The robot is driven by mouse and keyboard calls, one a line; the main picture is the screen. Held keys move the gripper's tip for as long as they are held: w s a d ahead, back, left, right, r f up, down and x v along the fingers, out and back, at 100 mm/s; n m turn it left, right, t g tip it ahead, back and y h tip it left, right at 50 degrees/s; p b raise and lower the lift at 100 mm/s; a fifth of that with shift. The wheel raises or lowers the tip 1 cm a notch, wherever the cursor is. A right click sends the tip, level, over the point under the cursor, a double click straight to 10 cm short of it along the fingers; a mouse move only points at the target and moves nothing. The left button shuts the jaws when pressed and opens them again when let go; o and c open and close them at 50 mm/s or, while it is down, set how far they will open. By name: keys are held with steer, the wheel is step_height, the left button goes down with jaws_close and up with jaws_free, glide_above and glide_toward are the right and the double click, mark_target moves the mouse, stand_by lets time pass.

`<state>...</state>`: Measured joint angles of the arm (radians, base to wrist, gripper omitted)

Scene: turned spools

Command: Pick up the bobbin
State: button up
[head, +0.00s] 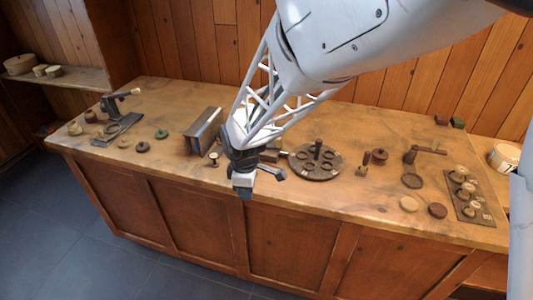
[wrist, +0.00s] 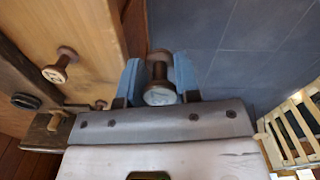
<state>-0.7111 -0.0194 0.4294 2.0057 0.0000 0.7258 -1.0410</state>
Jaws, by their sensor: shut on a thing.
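The bobbin (wrist: 159,72), dark brown with a pale round end, sits between the two blue fingers of my gripper (wrist: 158,80) in the wrist view. My gripper is shut on it. In the head view my gripper (head: 244,193) hangs at the bench's front edge, and the bobbin cannot be made out there. Behind the bobbin the wrist view shows the dark tiled floor. Another spool (wrist: 57,69) with a marked pale end stands on the bench at left in the wrist view, apart from my gripper.
Bare bench top lies along the front.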

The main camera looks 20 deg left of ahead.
stand_by(0.7)
steer(key=w+a+r, duration=0.2)
steer(key=w+a, duration=0.1)
steer(key=w, duration=0.5)
steer(key=w+a+r, duration=0.2)
steer(key=w+a, duration=0.2)
steer(key=w, duration=0.5)
steer(key=w+a+r, duration=0.3)
steer(key=w, duration=0.5)
steer(key=shift+w+a, duration=0.35)
steer(key=shift+w, duration=0.05)
steer(key=shift+f, duration=0.25)
steer(key=shift+f, duration=3.05)
steer(key=shift+f, duration=0.65)
